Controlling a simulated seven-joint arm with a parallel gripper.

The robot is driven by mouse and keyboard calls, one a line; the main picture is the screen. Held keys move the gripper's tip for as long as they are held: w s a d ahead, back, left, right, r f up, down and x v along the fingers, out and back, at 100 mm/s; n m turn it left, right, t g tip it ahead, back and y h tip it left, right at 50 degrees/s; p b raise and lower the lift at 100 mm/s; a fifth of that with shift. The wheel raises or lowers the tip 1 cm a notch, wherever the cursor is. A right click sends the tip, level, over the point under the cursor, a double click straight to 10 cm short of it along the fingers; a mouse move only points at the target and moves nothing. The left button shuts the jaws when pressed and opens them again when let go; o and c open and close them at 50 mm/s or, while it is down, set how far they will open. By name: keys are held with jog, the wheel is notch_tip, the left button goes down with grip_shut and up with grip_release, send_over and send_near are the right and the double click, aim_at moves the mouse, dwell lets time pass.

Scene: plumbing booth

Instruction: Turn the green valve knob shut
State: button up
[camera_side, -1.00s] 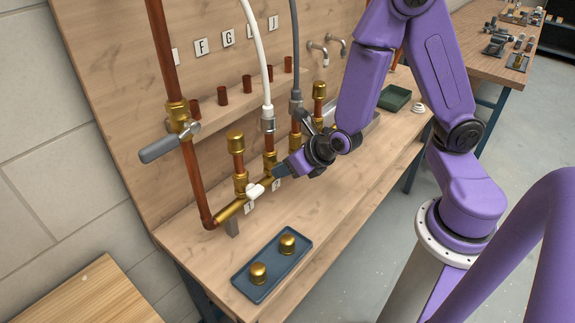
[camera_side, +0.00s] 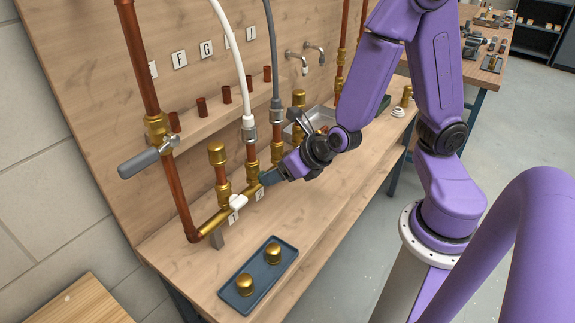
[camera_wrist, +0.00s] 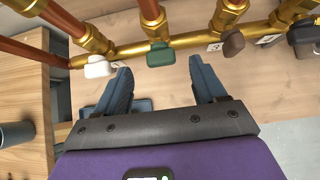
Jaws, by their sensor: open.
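The green valve knob (camera_wrist: 160,54) sits on the brass manifold pipe (camera_wrist: 190,40) in the wrist view, below an upright branch. My gripper (camera_wrist: 158,67) is open, its two blue-grey fingers spread. The knob lies between the fingertips' lines, just beyond the tips, and neither finger visibly touches it. In the side view my gripper (camera_side: 264,178) is at the manifold, just right of the white knob (camera_side: 238,202); the green knob is hidden there.
The white knob (camera_wrist: 98,66) is close to the left fingertip. A brown knob (camera_wrist: 233,43) and a black knob (camera_wrist: 305,35) are to the right. A blue tray (camera_side: 261,270) with two brass caps lies in front. A grey-handled valve (camera_side: 140,162) is on the left riser.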

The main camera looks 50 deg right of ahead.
jog(key=shift+v, duration=1.4)
notch_tip(320, 180, up, 13)
dwell(0.4)
jog(key=s+f+m+g, duration=0.3)
jog(key=s+m, duration=0.5)
jog(key=m, duration=0.3)
jog(key=s+f+m+g, duration=0.4)
jog(key=s+m, duration=0.4)
jog(key=m, duration=0.4)
jog(key=shift+s+a+g, duration=0.2)
jog(key=shift+s+g, duration=0.2)
jog(key=shift+g, duration=0.5)
jog(key=shift+f, duration=0.1)
